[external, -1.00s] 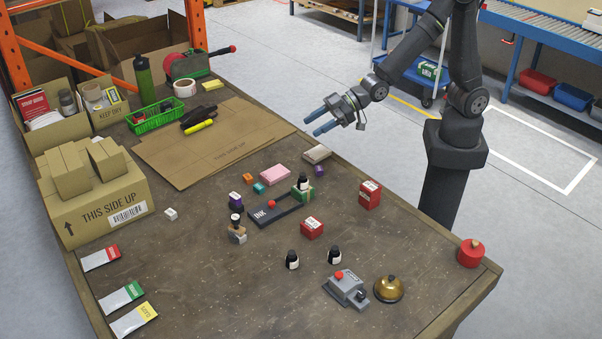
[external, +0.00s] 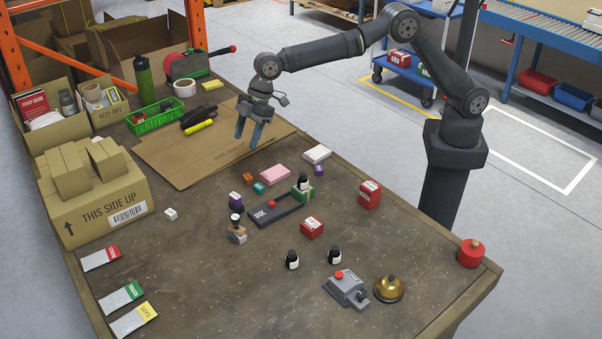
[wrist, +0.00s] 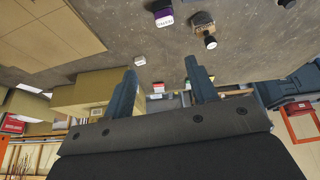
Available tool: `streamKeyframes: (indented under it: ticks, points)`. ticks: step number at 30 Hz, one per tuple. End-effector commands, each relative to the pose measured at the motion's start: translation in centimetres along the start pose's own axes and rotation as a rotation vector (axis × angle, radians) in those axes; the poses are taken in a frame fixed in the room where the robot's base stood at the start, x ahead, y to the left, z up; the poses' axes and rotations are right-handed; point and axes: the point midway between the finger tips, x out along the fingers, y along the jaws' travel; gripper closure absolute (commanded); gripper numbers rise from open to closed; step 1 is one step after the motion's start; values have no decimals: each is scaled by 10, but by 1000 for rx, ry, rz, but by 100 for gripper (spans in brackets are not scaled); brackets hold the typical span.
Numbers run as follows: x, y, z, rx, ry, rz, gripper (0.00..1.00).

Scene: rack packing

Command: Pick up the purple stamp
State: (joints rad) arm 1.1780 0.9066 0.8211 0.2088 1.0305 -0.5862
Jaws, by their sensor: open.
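A small dark purple stamp-like block (external: 236,200) with a white label stands mid-table, left of the black ink pad (external: 274,211). The wrist view shows it near the top edge as a purple body with a white label (wrist: 162,14). My gripper (external: 248,138) is open and empty, pointing down above the flat cardboard, behind and apart from the purple block. Its two blue fingers (wrist: 163,82) stand apart in the wrist view.
A wooden stamp with a dark knob (external: 237,231) stands just in front of the purple block. Orange (external: 248,178), teal and pink (external: 275,175) blocks lie behind it. Red boxes and dark bottles are to the right.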

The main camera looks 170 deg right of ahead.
Motion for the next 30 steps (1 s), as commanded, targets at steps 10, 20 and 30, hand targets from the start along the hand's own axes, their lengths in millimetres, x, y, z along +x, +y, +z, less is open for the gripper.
streamKeyframes:
  ticks: [10,20,30]
  points:
    - [35,-2,12,-39,-40,-54,47]
    - [88,-4,18,-39,-38,-52,47]
    - [152,-8,19,-39,-37,-51,47]
